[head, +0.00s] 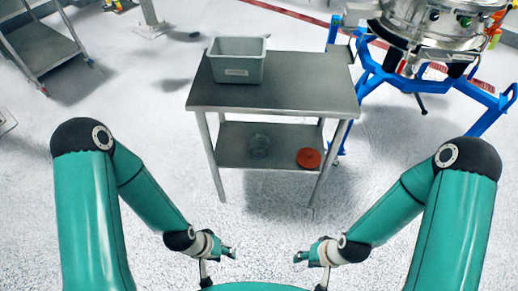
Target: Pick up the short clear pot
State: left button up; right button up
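The short clear pot (260,146) looks like a small transparent round vessel. It stands on the lower shelf of the metal table, left of an orange-red round object. The tabletop overhangs above it. My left gripper (232,253) is in front of the table, low and apart from the pot. My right gripper (297,257) is likewise in front of the table, to the right. Both seem to hold nothing, but their fingers are too small to tell open from shut.
The metal table (285,97) bears a grey bin (238,60) at its back left. The orange-red round object (308,158) lies on the lower shelf (230,148). A steel sifter (430,25) on a blue frame (375,75) stands at right. A cart (42,45) is at left.

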aim_at(259, 144)
jog(key=u, duration=0.55)
jog(key=k, duration=1.3)
jog(key=u, duration=0.75)
jog(key=i, duration=1.15)
jog(key=z, duration=0.5)
jog(key=i, duration=1.05)
jog(key=z, duration=0.95)
jog(key=i, duration=0.35)
jog(key=z, duration=0.25)
jog(key=k, duration=0.9)
jog(key=z, duration=0.2)
jog(key=i, duration=0.5)
jog(key=u, duration=0.05)
